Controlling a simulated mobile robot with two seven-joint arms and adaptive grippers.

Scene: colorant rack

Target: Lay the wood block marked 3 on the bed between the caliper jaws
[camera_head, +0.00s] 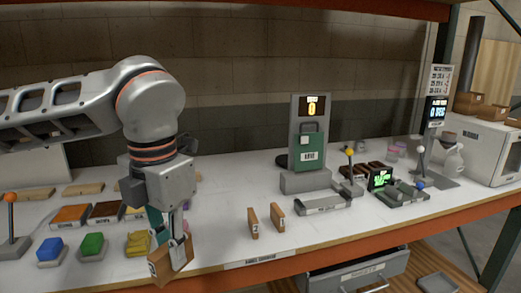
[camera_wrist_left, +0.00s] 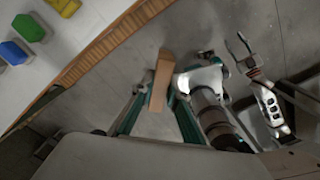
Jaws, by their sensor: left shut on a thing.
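My left gripper (camera_head: 172,252) is shut on a wood block (camera_head: 160,272) at the front edge of the shelf. The block also shows in the left wrist view (camera_wrist_left: 161,78), gripped between the fingers, with the floor below. A small mark shows on its end, but I cannot read it surely. Two more wood blocks, one on the left (camera_head: 253,222) and one on the right (camera_head: 277,217), stand upright and apart on the white shelf. A grey device with a green display (camera_head: 381,179), seemingly the caliper, lies farther right.
Blue (camera_head: 50,250), green (camera_head: 93,245) and yellow pieces sit at left. An orange rail (camera_head: 320,256) edges the shelf above a drawer (camera_head: 358,275).

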